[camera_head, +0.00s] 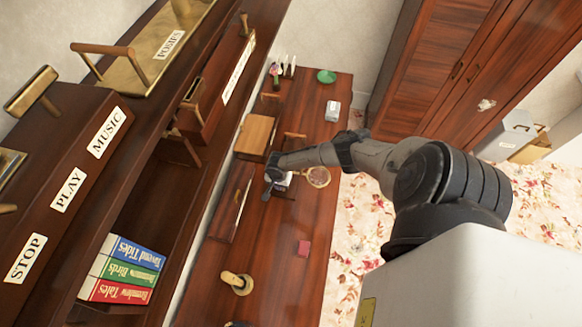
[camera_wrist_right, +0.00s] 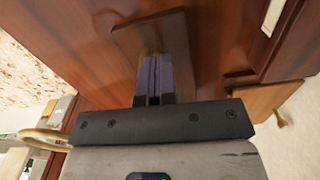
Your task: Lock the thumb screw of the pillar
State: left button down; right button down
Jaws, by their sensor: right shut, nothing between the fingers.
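My right gripper (camera_head: 268,188) is over the long wooden table, beside a magnifying glass. In the right wrist view its fingers (camera_wrist_right: 152,78) are together with nothing between them. They point at a dark wooden upright piece (camera_wrist_right: 185,45), and a small brass-coloured bit (camera_wrist_right: 149,54) shows at the fingertips. I cannot tell whether the fingers touch it. No pillar or thumb screw can be clearly made out; the gripper and arm hide the spot in the head view. My left gripper is not in view.
The magnifying glass (camera_head: 318,177) is close to my right wrist. The shelf with books (camera_head: 125,268) stands left. The table's near middle is fairly clear.

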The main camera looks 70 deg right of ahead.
jog(key=shift+w+r+p, duration=0.2)
jog(key=shift+r+p, duration=0.35)
jog(key=shift+r, duration=0.15)
jog(key=shift+w+r+p, duration=0.2)
jog(key=shift+r+p, duration=0.35)
jog(key=shift+r, duration=0.1)
jog(key=shift+s, duration=0.1)
jog(key=shift+s, duration=0.1)
jog(key=shift+s+p, duration=0.45)
jog(key=shift+p, duration=0.1)
jog(key=shift+f, duration=0.15)
jog(key=shift+f, duration=0.2)
